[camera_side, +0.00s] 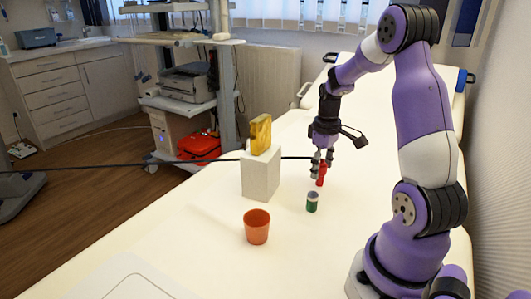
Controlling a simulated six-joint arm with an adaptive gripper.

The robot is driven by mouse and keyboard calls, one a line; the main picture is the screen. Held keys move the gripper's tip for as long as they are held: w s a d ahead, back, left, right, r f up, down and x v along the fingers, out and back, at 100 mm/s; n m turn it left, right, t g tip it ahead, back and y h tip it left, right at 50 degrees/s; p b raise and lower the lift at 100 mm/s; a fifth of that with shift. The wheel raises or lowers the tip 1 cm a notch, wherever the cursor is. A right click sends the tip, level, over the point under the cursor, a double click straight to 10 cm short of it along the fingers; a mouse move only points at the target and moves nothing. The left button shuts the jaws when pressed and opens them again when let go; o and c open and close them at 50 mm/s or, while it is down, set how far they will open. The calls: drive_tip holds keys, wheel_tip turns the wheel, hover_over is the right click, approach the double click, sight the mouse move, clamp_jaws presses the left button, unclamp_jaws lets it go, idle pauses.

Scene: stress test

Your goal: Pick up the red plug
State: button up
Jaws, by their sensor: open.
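The red plug (321,177) stands upright on the white table (190,228), right of centre in the side view. My gripper (318,165) points down right at the plug, its fingers beside the plug's upper part. The jaws are open. Part of the plug is hidden behind a finger, and I cannot tell whether the fingers touch it.
A small green container (312,203) stands just in front of the plug. A white block (261,176) with a yellow object (261,136) on top is to the left. An orange cup (256,227) stands nearer. A black cable (120,164) runs across toward the gripper.

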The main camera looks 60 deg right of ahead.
drive_tip(key=shift+f, duration=0.4)
clamp_jaws()
drive_tip(key=shift+r, duration=0.1)
